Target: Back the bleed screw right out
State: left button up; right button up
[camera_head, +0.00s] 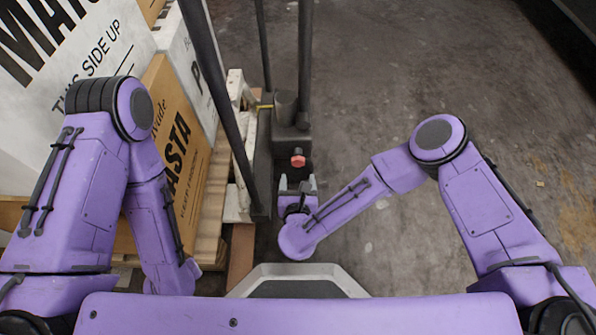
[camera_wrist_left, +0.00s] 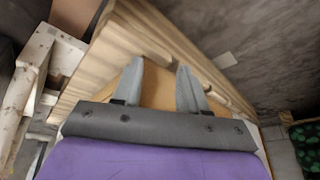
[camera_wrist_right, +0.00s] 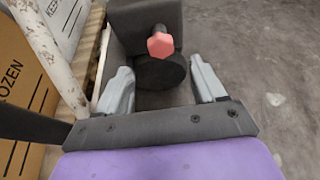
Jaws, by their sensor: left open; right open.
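The bleed screw (camera_head: 298,158) has a red-pink knobbed head and stands out from the dark base of the pallet jack. My right gripper (camera_head: 297,182) is open just on the near side of the screw. In the right wrist view its fingers (camera_wrist_right: 159,78) stand apart with the screw head beyond and between them, not touched. My left gripper (camera_wrist_left: 158,80) is open and empty beside a wooden pallet edge; the head view does not show its fingers.
Stacked cartons (camera_head: 175,140) stand on a wooden pallet (camera_head: 213,205) at the left. The jack's dark upright posts (camera_head: 305,60) rise beyond and to the left of the screw. Bare concrete floor (camera_head: 400,80) lies open to the right.

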aim_at(298, 163)
jog(key=b+x, duration=0.2)
jog(key=x, duration=0.3)
jog(key=shift+w+d+f, duration=0.1)
jog(key=shift+w+f, duration=0.05)
jog(key=shift+f, duration=0.1)
jog(key=b+x, duration=0.1)
jog(key=x, duration=0.3)
jog(key=shift+w+b, duration=0.1)
jog(key=shift+b, duration=0.3)
jog(key=shift+w, duration=0.3)
pick_arm(q)
jog(key=shift+m+g+h, duration=0.6)
jog(key=shift+m+g, duration=0.3)
jog(key=f, duration=0.1)
jog(key=s+f, duration=0.2)
jog(key=f, duration=0.1)
jog(key=shift+s+d+f, duration=0.1)
jog(key=shift+d, duration=0.25)
pick_arm(e)
jog(key=c, duration=1)
jog(key=shift+c, duration=0.2)
jog(key=shift+r, duration=0.1)
